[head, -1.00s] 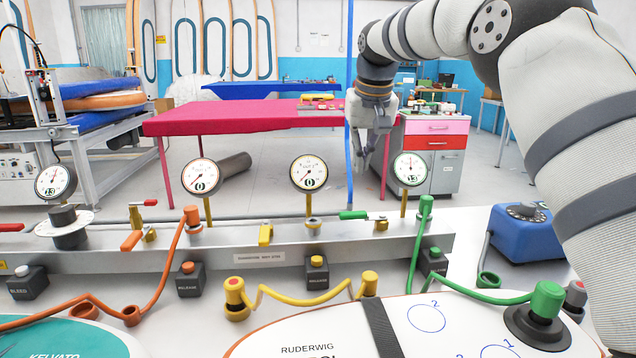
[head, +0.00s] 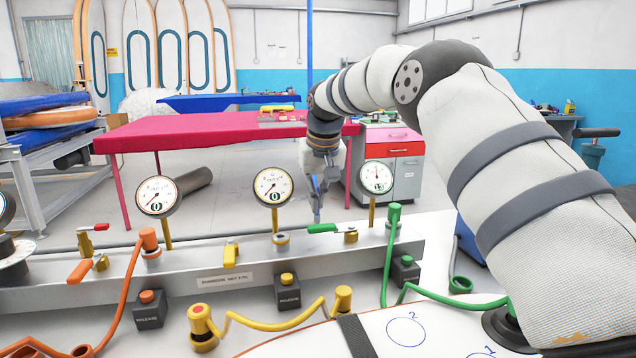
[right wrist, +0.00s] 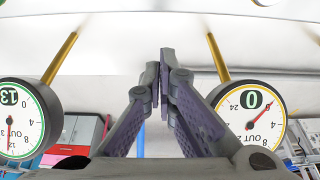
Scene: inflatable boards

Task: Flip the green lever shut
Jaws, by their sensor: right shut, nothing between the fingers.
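The green lever (head: 322,228) sticks out to the left from its yellow valve body (head: 350,236), on top of the grey metal manifold, between the middle and right gauges. My right gripper (head: 317,215) points down just above and behind the lever's green handle, very close to it. I cannot tell whether they touch. In the right wrist view the right gripper's fingers (right wrist: 165,58) are together with nothing between them. The lever cannot be made out in that view. My left gripper is not in view.
The middle gauge (head: 273,186) and right gauge (head: 377,178) stand on thin posts either side of my right gripper. Yellow and green hoses lie in front. A pink table (head: 220,130) stands behind.

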